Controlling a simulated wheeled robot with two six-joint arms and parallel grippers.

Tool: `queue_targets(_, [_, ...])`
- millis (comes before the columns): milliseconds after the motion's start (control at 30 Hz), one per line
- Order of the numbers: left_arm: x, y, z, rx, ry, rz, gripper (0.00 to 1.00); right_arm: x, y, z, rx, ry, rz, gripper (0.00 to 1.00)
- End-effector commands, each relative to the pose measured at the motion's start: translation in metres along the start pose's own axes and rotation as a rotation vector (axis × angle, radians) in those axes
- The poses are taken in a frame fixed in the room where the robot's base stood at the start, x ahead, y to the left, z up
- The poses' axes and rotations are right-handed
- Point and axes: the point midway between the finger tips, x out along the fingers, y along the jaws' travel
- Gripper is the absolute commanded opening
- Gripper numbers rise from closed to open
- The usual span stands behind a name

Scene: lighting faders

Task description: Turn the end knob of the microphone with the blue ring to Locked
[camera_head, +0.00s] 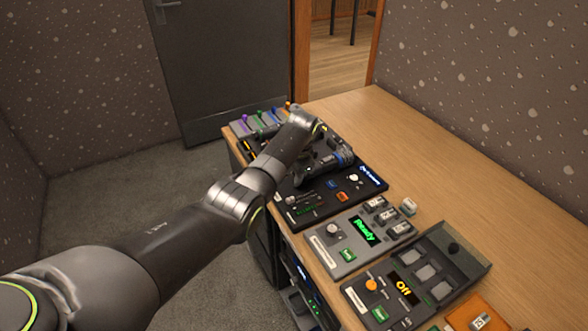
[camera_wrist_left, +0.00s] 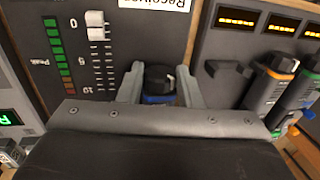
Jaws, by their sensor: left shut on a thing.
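The end knob of the blue-ringed microphone (camera_wrist_left: 161,78) is black with a pale mark; a blue band shows just below it in the left wrist view. My left gripper (camera_wrist_left: 161,88) has one finger on each side of the knob and is shut on it. The microphone's body is hidden behind the gripper. In the head view my left gripper (camera_head: 336,160) is over the dark panel, and the knob cannot be made out clearly. The lettering around the knob is not readable. My right gripper is in neither view.
Microphones with an orange ring (camera_wrist_left: 275,75) and a green ring (camera_wrist_left: 298,90) stand close at the right. A fader (camera_wrist_left: 95,28) and level lights lie at the left. A grey panel reading Ready (camera_head: 340,240) and another reading Off (camera_head: 385,292) are nearer. The right of the desk (camera_head: 460,190) is clear.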

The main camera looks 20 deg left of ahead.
Motion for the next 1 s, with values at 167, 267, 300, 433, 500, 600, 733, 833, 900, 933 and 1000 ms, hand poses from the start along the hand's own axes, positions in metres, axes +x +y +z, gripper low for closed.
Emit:
queue_targets(167, [-0.004,0.003,0.001,0.002,-0.002,-0.091,0.09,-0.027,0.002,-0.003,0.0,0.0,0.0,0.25])
queue_targets(267, [-0.002,0.004,0.001,0.002,-0.001,-0.136,0.09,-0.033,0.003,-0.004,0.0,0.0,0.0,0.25])
queue_targets(300, [-0.002,0.004,0.001,0.002,-0.002,-0.148,0.09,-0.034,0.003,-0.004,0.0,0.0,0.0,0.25])
queue_targets(433, [-0.001,0.004,0.001,0.002,0.0,-0.168,0.09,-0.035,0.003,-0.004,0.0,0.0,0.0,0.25])
queue_targets(500, [0.0,0.004,0.0,0.001,0.001,-0.17,0.09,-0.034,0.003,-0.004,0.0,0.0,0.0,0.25])
queue_targets(600, [0.0,0.004,0.0,0.001,0.001,-0.169,0.09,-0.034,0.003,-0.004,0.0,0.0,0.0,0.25])
queue_targets(733, [0.0,0.004,0.0,0.001,0.001,-0.168,0.37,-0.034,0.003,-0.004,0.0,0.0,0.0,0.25])
queue_targets(833, [0.0,0.004,0.0,0.001,0.001,-0.168,0.5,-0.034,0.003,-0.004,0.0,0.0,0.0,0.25])
queue_targets(900, [0.0,0.004,0.0,0.001,0.001,-0.168,0.54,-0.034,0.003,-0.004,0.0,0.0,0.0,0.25])
queue_targets(933, [0.0,0.004,0.0,0.001,0.001,-0.168,0.54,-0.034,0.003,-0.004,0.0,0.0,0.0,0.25])
queue_targets(1000, [0.0,0.004,0.0,0.001,0.001,-0.168,0.54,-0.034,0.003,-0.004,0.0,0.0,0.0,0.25])
